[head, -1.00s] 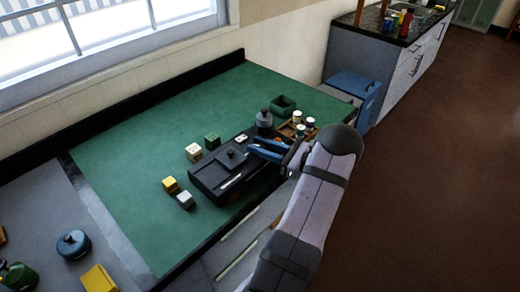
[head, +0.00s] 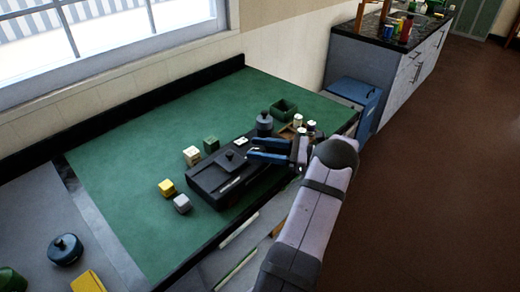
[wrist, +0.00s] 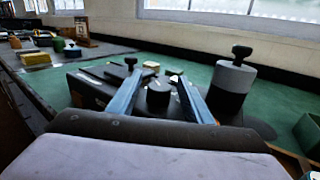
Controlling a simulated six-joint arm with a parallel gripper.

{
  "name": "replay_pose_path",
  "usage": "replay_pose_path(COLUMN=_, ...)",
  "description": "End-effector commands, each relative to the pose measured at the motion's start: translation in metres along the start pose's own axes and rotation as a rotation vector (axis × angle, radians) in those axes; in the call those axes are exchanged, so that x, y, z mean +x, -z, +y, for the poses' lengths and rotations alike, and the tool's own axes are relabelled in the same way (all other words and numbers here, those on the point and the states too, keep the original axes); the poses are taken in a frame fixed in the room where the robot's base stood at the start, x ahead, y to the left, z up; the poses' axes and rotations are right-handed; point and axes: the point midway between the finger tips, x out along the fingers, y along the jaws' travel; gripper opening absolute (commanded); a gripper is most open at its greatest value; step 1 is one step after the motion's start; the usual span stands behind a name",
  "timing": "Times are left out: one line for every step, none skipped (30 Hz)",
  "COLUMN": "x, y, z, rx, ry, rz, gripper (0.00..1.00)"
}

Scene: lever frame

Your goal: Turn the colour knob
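A black lever-frame box (head: 207,183) lies on the green table top, with a raised square plate and small lever on it. In the wrist view, a short dark round knob (wrist: 158,94) stands on the box (wrist: 88,86) between my two blue fingers. I cannot tell its colour marking. My gripper (head: 250,147) is open at the box's right end, its fingers apart on either side of the knob with visible gaps. Whether the fingertips reach past the knob is unclear. The knob is hidden in the head view.
A grey canister with a black top (wrist: 235,76) stands close beside the right finger; it also shows in the head view (head: 264,124). Small blocks, green (head: 211,143), cream (head: 192,155), yellow (head: 167,187) and grey (head: 182,204), lie around the box. A green open bin (head: 284,109) stands behind.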

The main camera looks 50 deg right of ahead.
Motion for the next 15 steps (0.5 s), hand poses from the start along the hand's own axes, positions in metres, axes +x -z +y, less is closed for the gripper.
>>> replay_pose_path(x=0.000, y=0.000, z=0.000, rx=0.000, ry=0.000, rz=0.000, gripper=0.46)
replay_pose_path(x=0.000, y=0.000, z=0.000, rx=0.000, ry=0.000, rz=0.000, gripper=0.46)
replay_pose_path(x=0.000, y=0.001, z=0.000, rx=0.000, ry=0.000, rz=0.000, gripper=0.46)
replay_pose_path(x=0.000, y=0.001, z=0.000, rx=0.000, ry=0.000, rz=0.000, gripper=0.46)
replay_pose_path(x=0.000, y=0.001, z=0.000, rx=0.000, ry=0.000, rz=0.000, gripper=0.46)
replay_pose_path(x=0.000, y=0.001, z=0.000, rx=0.000, ry=0.000, rz=0.001, gripper=0.46)
replay_pose_path(x=-0.001, y=0.001, z=0.000, rx=0.000, ry=0.000, rz=0.001, gripper=0.46)
replay_pose_path(x=-0.002, y=0.001, z=0.000, rx=0.000, ry=0.001, rz=0.000, gripper=0.46)
replay_pose_path(x=-0.004, y=0.002, z=0.000, rx=0.000, ry=0.001, rz=0.000, gripper=0.46)
replay_pose_path(x=-0.005, y=0.002, z=0.000, rx=0.000, ry=0.001, rz=0.000, gripper=0.46)
replay_pose_path(x=-0.008, y=0.002, z=0.000, rx=0.000, ry=0.001, rz=0.000, gripper=0.46)
replay_pose_path(x=-0.012, y=0.003, z=0.000, rx=-0.001, ry=0.001, rz=0.001, gripper=0.46)
replay_pose_path(x=-0.015, y=0.003, z=-0.001, rx=-0.001, ry=0.002, rz=0.001, gripper=0.46)
replay_pose_path(x=-0.019, y=0.003, z=-0.001, rx=-0.002, ry=0.003, rz=0.002, gripper=0.46)
replay_pose_path(x=-0.024, y=0.004, z=0.000, rx=-0.002, ry=0.003, rz=0.001, gripper=0.46)
